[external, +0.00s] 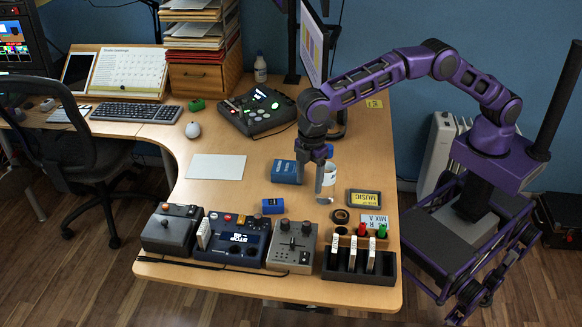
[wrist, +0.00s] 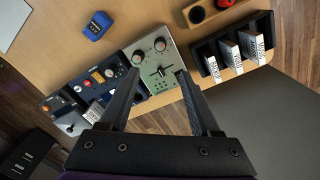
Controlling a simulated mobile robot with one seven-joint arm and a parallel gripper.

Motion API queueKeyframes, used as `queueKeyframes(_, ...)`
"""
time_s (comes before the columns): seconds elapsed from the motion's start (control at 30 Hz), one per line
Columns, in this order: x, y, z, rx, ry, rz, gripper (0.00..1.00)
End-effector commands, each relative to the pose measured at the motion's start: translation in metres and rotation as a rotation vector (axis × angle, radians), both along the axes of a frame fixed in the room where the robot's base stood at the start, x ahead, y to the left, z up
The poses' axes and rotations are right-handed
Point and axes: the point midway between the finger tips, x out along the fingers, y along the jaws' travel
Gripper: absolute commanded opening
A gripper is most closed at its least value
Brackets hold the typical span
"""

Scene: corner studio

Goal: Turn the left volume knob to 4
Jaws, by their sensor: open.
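A grey mixer box (external: 292,252) stands near the table's front edge, with two dark round knobs on top. The left volume knob (external: 285,225) sits beside the right knob (external: 306,228). In the wrist view the grey box (wrist: 150,80) shows both knobs with reddish markings around them: left knob (wrist: 138,57) and right knob (wrist: 160,44). Their exact settings are too small to read. My gripper (external: 309,184) is open and empty, pointing down above the table behind the mixer. In the wrist view its fingers (wrist: 157,72) straddle part of the box, with the left fingertip appearing near the left knob.
A blue console (external: 240,242) and a grey joystick box (external: 171,230) stand left of the mixer. A black rack (external: 358,268) with white cards is on its right. A small blue object (external: 273,206) lies behind the mixer; a clear cup (external: 327,186) stands by my gripper.

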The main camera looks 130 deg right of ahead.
Motion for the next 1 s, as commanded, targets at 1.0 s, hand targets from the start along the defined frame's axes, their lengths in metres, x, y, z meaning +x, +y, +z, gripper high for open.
queueKeyframes(1.0, 0.000, -0.003, -0.165, 0.000, 0.000, -0.003, 0.64)
